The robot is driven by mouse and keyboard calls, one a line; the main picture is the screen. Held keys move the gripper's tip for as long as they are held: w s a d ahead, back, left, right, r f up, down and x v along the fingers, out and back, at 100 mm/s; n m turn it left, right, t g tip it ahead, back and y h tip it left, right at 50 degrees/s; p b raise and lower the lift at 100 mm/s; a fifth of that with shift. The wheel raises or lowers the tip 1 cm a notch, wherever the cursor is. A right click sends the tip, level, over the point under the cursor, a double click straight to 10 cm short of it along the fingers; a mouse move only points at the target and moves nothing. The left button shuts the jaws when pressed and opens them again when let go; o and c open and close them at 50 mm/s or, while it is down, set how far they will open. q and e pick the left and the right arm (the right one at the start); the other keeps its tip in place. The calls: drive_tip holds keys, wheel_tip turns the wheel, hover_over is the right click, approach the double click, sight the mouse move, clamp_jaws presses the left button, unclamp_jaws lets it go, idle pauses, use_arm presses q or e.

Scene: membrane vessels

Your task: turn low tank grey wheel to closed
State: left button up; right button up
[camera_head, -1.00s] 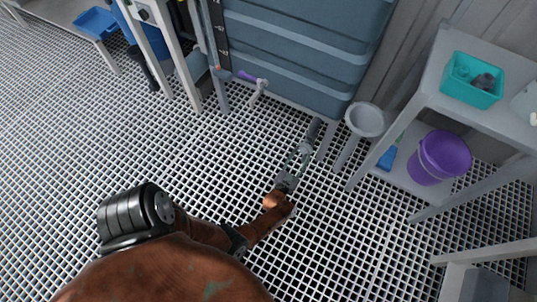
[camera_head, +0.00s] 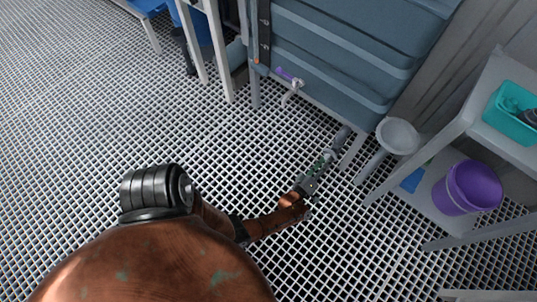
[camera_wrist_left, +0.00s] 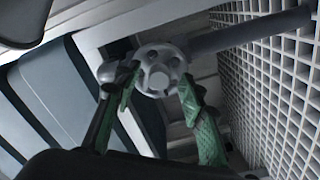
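The grey wheel (camera_wrist_left: 160,68) is a round handwheel with holes around its hub, seen in the left wrist view on a grey pipe (camera_wrist_left: 250,32). My left gripper (camera_wrist_left: 157,84) has two green-padded fingers, spread open, one on each side of the wheel's lower part. I cannot tell whether they touch its rim. In the head view my left gripper (camera_head: 322,165) is low over the grating, at the end of the pipe (camera_head: 341,139) under the blue-grey tank (camera_head: 340,50). The wheel is too small and covered to make out there. My right gripper is not in view.
A purple-handled tap (camera_head: 290,82) sticks out of the tank front. A grey funnel (camera_head: 398,135) stands right of the pipe. A shelf at right holds a teal bin (camera_head: 513,118) and a purple bucket (camera_head: 470,187). The grating floor (camera_head: 110,100) at left is clear.

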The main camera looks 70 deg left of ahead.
use_arm(q)
drive_tip(key=n+b, duration=0.1)
drive_tip(key=n, duration=1.5)
drive_tip(key=shift+r+n, duration=0.15)
drive_tip(key=shift+n, duration=0.15)
drive_tip(key=n, duration=0.5)
drive_tip(key=shift+n, duration=0.4)
drive_tip(key=s+d+f+m+g+h+p, duration=0.1)
drive_tip(key=s+d+m+h+p, duration=0.3)
drive_tip(key=s+m+p, duration=0.6)
drive_tip(key=s+d+f+m+g+h+p, duration=0.2)
drive_tip(key=s+d+m+g+h+p, duration=0.2)
drive_tip(key=s+d+m+p, duration=0.3)
drive_tip(key=s+m+h+p, duration=0.1)
drive_tip(key=s+m+p, duration=0.3)
drive_tip(key=s+m, duration=0.4)
drive_tip(key=shift+s+d+f+g, duration=0.15)
drive_tip(key=shift+s+d+g, duration=0.15)
drive_tip(key=shift+s, duration=2.5)
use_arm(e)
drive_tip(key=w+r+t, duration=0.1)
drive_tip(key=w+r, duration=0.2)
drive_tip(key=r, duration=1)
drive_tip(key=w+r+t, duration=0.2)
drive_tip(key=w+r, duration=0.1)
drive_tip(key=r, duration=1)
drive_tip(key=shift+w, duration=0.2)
